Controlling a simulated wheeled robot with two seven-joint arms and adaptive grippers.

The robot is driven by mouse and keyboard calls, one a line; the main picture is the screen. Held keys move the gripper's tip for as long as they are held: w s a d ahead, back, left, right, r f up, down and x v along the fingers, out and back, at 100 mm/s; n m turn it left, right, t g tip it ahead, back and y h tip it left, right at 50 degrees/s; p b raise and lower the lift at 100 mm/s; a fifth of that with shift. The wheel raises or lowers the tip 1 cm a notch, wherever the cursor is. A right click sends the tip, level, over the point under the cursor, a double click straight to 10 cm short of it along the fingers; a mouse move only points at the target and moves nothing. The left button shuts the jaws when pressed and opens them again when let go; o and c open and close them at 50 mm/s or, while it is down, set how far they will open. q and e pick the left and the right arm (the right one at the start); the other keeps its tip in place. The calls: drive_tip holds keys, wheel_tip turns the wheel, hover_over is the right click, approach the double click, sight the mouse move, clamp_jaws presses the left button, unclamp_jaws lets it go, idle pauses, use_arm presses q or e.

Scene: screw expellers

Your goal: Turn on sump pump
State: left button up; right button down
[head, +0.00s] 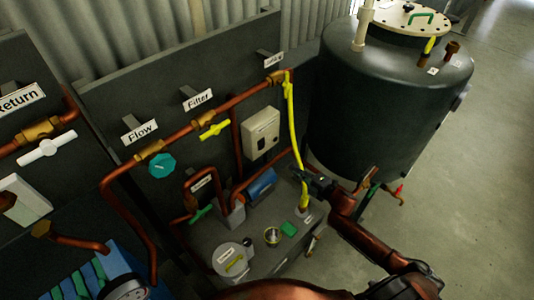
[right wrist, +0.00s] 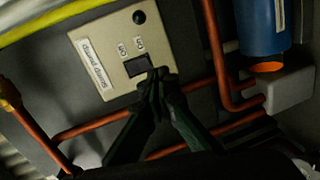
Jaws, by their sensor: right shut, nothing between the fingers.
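The sump pump control box (head: 262,133) is a pale box on the dark panel, at the middle of the head view. In the right wrist view the box (right wrist: 110,55) appears upside down, with a "Sump pump" label, a dark rocker switch (right wrist: 138,66) between ON and OFF marks, and a round black knob (right wrist: 139,17). My right gripper (head: 313,181) is shut and empty. In the right wrist view its fingertips (right wrist: 158,74) overlap the lower right corner of the switch. I cannot tell whether they touch it. My left gripper is not in view.
Copper pipes (right wrist: 215,55) and a blue cylinder (right wrist: 260,30) lie near the box. A yellow hose (head: 294,125) runs between the box and my right gripper in the head view. A large dark tank (head: 385,105) stands behind. Open floor (head: 480,180) is at right.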

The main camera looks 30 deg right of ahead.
sight(262, 148)
drive_tip(key=r, duration=0.1)
drive_tip(key=a+r+n, duration=0.1)
drive_tip(key=r+y, duration=0.1)
drive_tip(key=shift+w+a+r+n, duration=0.1)
drive_tip(key=shift+w+a+n, duration=0.2)
drive_tip(key=shift+a, duration=0.05)
drive_tip(key=b+x, duration=0.1)
drive_tip(key=x, duration=1.3)
